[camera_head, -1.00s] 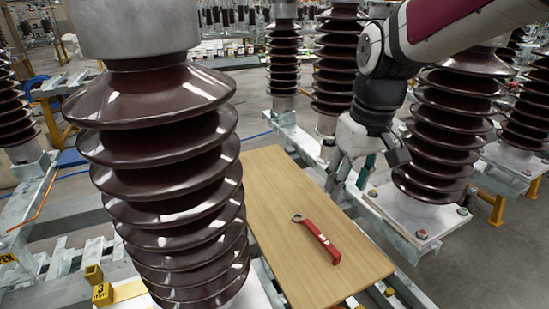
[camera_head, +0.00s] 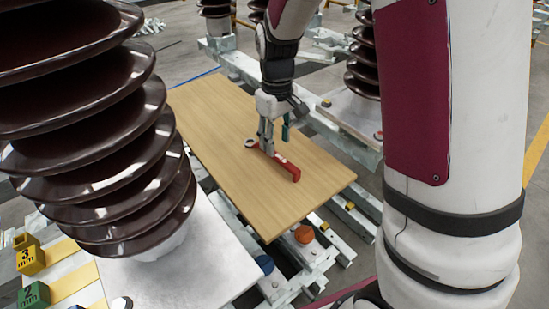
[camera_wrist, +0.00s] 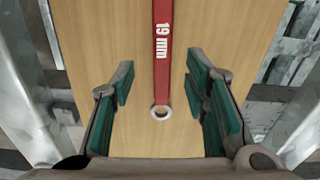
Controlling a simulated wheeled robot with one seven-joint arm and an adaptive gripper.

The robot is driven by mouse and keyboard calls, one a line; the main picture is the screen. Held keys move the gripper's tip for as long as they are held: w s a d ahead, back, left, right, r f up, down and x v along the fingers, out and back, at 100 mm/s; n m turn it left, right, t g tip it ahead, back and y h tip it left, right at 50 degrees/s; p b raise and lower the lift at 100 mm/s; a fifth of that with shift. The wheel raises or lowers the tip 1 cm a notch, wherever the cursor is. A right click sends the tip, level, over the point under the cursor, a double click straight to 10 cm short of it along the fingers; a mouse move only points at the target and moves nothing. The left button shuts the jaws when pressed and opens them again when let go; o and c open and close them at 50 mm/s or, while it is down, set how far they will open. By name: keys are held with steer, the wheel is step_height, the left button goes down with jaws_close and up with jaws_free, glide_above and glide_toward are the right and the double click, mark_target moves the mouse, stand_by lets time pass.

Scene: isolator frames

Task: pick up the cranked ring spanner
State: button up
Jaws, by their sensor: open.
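The cranked ring spanner (camera_head: 281,164) has a red handle and a metal ring end. It lies on the wooden board (camera_head: 215,120). In the wrist view the spanner (camera_wrist: 162,60) runs up the picture, marked "19 mm", with its ring at the lower end. My gripper (camera_head: 268,148) is over the spanner near its ring end. In the wrist view my gripper (camera_wrist: 163,92) is open, with green-padded fingers on either side of the spanner and a gap on each side. The spanner appears untouched. The exact height of the fingertips above the board cannot be told.
A large brown ribbed insulator (camera_head: 90,140) stands at the left of the board. Another insulator (camera_head: 362,60) stands behind at the right. Metal frame beams (camera_head: 345,215) run beside the board. Numbered yellow (camera_head: 30,260) and green (camera_head: 34,295) blocks sit at lower left.

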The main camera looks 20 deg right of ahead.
mark_target(281, 161)
steer(key=shift+a+f+b, duration=0.15)
steer(key=shift+f+b, duration=0.65)
steer(key=shift+f, duration=2.2)
steer(key=shift+c, duration=0.3)
jaws_close()
